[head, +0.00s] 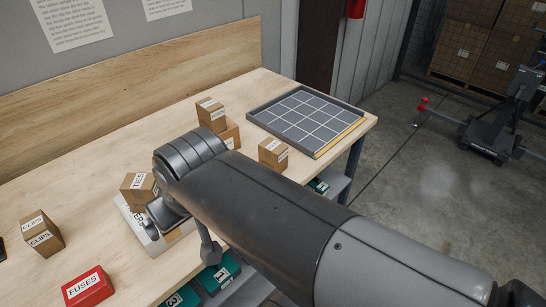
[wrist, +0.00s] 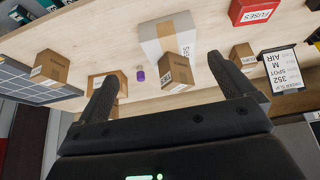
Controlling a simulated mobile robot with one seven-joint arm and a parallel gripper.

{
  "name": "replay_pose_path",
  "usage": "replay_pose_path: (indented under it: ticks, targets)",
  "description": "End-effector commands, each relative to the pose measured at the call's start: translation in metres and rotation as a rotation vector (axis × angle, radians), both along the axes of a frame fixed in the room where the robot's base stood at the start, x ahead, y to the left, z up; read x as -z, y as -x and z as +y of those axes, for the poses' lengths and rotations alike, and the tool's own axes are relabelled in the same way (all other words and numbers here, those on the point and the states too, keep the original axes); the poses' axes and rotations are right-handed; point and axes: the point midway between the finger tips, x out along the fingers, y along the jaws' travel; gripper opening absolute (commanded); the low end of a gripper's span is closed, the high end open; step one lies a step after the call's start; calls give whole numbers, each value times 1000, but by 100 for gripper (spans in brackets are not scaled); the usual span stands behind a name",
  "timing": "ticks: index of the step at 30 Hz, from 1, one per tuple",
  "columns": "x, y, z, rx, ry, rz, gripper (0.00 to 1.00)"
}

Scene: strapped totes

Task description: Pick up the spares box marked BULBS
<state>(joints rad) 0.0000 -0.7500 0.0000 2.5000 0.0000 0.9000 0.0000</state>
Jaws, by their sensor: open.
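No label reading BULBS can be made out in either view. Another brown box (head: 273,153) sits near the tray, also unreadable. A brown box marked TIES (head: 138,191) stands by a white carton (head: 130,216) partly hidden by my arm. In the wrist view my gripper (wrist: 165,84) is open above the table. A brown box (wrist: 175,73) shows between the fingers, apparently ungripped; another (wrist: 100,80) is partly behind the left finger.
A brown CLIPS box (head: 42,232) and a red FUSES box (head: 87,286) stand at the left. A gridded grey tray (head: 262,116) lies at the far right end. A purple item (wrist: 140,76) and a printed card (wrist: 286,68) show in the wrist view. Bare wood lies between.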

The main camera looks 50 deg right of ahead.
Motion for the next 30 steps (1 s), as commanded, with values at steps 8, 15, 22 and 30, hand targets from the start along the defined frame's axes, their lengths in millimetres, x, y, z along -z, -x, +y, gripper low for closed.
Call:
replay_pose_path:
  ticks: [8, 15, 22, 30]
  targets:
    - [-5, -22, -17, 101, -69, 48, 98]
    - [-5, -72, -74, 375, -213, 157, 98]
    - [9, -113, -146, 664, -313, 248, 98]
    - [42, -140, -243, 1016, -374, 334, 98]
